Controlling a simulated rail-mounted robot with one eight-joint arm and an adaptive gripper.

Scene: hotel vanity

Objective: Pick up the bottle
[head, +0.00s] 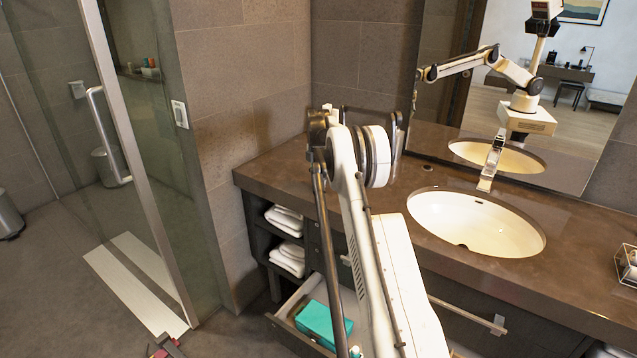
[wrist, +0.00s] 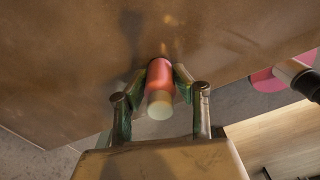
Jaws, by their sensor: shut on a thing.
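In the wrist view, a small pink-red bottle (wrist: 160,80) with a pale cap end (wrist: 160,108) sits between the two fingers of my gripper (wrist: 164,72). The fingers press on it from both sides, so the gripper is shut on it. Behind the bottle is the brown countertop (wrist: 70,60); I cannot tell whether the bottle touches it. In the head view, my arm rises over the vanity near the left end of the counter (head: 270,175). The bottle and the fingertips cannot be made out there.
A white oval sink (head: 475,222) and its faucet (head: 490,165) lie to the right of my arm, below the mirror (head: 465,75). An open drawer with a teal box (head: 322,322) is below the counter. A glass door (head: 130,130) stands at left. The counter's left end looks mostly clear.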

